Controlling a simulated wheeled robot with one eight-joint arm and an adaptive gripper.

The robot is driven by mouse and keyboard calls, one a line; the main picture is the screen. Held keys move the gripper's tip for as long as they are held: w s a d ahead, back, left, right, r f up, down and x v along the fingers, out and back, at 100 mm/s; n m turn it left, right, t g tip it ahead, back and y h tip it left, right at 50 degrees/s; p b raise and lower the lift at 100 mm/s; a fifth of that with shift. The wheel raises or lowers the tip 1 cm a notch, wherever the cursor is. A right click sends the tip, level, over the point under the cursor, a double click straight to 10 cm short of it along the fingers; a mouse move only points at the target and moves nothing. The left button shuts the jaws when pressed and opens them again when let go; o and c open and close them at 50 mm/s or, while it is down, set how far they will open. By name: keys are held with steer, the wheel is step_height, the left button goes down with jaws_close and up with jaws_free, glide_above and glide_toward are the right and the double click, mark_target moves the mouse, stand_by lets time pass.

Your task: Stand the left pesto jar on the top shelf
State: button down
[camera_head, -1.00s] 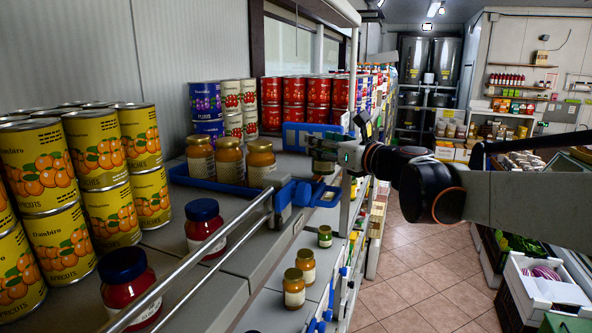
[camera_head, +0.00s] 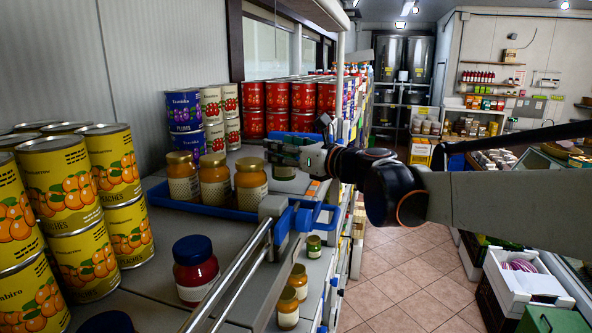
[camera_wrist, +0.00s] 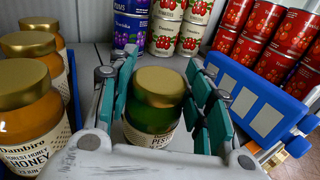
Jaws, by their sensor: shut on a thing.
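My gripper (camera_head: 284,158) is shut on a pesto jar (camera_wrist: 152,122), upright with a gold lid, green contents and a pale label. Its teal finger pads sit on either side of the jar in the wrist view. In the head view the held jar (camera_head: 284,172) is partly hidden by the fingers, at the top shelf (camera_head: 150,275), right of the honey jars. I cannot tell whether its base touches the shelf. A small green jar (camera_head: 314,247) with a gold lid stands on a lower shelf.
Honey jars (camera_head: 215,183) stand in a blue tray (camera_head: 205,211) just left of my gripper. Red, white-labelled and purple cans stand behind. A blue-lidded red jar (camera_head: 195,270) and yellow cans (camera_head: 85,190) are nearer. A blue holder (camera_wrist: 250,105) lies right of the fingers.

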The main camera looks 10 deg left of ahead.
steer(key=shift+s+f, duration=0.15)
steer(key=shift+f, duration=0.15)
step_height(320, 180, down, 3)
steer(key=shift+d+f+b, duration=0.1)
steer(key=shift+b, duration=0.9)
steer(key=shift+s, duration=0.1)
steer(key=c, duration=0.8)
jaws_free()
steer(key=shift+r, duration=0.2)
steer(key=b+v, duration=0.2)
steer(key=v, duration=1)
steer(key=shift+b, duration=0.35)
